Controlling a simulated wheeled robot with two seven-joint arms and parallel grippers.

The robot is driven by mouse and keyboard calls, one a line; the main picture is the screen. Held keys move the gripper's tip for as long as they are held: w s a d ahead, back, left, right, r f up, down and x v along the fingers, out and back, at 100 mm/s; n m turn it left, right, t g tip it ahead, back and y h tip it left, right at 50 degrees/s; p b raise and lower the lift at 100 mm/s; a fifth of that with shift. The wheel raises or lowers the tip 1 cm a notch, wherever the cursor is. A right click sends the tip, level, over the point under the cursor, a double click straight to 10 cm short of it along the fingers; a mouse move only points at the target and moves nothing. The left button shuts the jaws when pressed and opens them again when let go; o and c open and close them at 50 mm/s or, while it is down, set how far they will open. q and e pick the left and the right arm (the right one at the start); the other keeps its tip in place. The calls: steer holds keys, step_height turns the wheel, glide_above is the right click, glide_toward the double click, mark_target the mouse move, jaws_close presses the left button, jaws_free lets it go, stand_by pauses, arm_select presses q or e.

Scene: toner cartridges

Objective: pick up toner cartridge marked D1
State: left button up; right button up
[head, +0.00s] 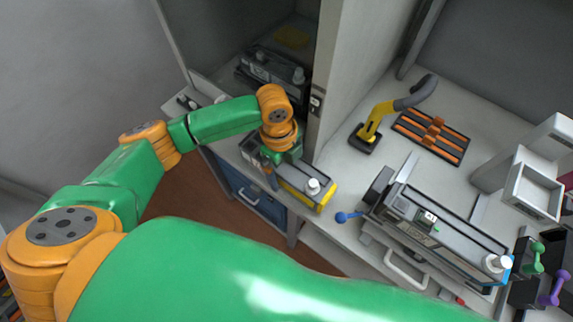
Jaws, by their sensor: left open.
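Several toner cartridges are in view, and I cannot read a D1 mark on any of them. One dark cartridge with a yellow end and a white cap (318,194) lies on the bench edge at the centre. My left gripper (269,173) is open, pointing down at the left part of this cartridge and hiding some of it. I cannot tell whether it touches. A long grey cartridge with a blue end (440,232) lies on the right part of the bench. Another dark cartridge (272,67) sits farther back inside the cabinet. My right gripper is not in view.
A cabinet side wall (350,75) rises just right of my left gripper. A yellow and black tool (368,132) stands behind, beside an orange-slotted tray (432,135). A blue knob (343,217) sits near the front edge. A blue drawer (250,194) is below the bench.

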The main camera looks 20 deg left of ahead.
arm_select(q)
steer(key=shift+d+f, duration=0.1)
steer(key=shift+f, duration=0.5)
steer(key=shift+w+f, duration=0.2)
steer(key=shift+f, duration=0.1)
steer(key=shift+w, duration=0.1)
steer(key=shift+c, duration=0.4)
jaws_close()
steer(key=shift+r, duration=0.1)
